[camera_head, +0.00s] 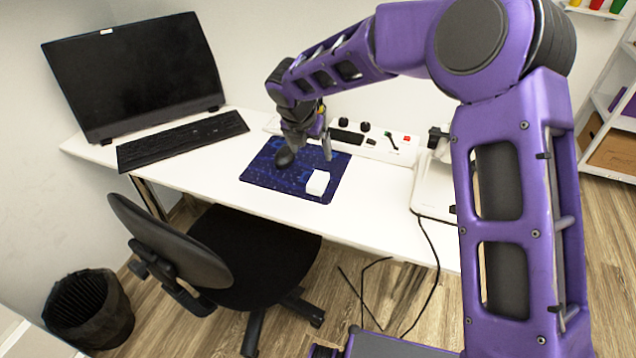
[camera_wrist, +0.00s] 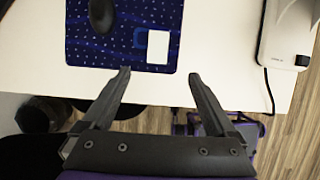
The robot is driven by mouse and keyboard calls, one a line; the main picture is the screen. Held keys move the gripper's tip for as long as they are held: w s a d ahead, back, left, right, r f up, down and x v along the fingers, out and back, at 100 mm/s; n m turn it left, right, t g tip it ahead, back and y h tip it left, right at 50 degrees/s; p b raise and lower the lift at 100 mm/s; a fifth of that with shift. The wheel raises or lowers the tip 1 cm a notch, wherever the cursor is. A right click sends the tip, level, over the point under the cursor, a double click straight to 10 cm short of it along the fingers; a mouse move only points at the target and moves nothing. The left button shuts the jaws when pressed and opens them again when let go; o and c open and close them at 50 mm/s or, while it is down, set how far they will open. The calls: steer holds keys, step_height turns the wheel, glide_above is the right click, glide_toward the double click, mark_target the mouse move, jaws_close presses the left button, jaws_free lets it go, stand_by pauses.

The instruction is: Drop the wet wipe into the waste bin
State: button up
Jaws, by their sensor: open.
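A small white block-like item, which I take for the wet wipe (camera_head: 317,183), lies on the front right part of a blue mouse pad (camera_head: 262,172). The wet wipe also shows in the wrist view (camera_wrist: 158,47), just beyond my fingertips. My gripper (camera_head: 316,143) is over the pad, behind the wipe in the head view. In the wrist view my gripper (camera_wrist: 159,74) has its fingers wide apart with nothing between them. The black waste bin (camera_head: 88,310) stands on the floor at the lower left, and its inside is dark.
A black mouse (camera_head: 285,157) lies on the pad beside my gripper. A keyboard (camera_head: 183,139) and monitor (camera_head: 135,75) are at the desk's left. An office chair (camera_head: 250,245) stands between desk and bin. A power strip (camera_head: 385,145) and a white device (camera_head: 436,188) are at the right.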

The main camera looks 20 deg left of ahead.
steer(key=b, duration=0.1)
glide_above(318, 180)
steer(key=s, duration=0.2)
step_height(318, 180, down, 10)
steer(key=shift+d+f, duration=0.1)
steer(key=shift+f, duration=0.1)
steer(key=x, duration=0.2)
steer(key=b+x, duration=0.1)
steer(key=x, duration=0.2)
steer(key=shift+s+a+f, duration=0.1)
steer(key=shift+s+a, duration=0.15)
jaws_close()
step_height(318, 180, up, 10)
steer(key=p, duration=0.1)
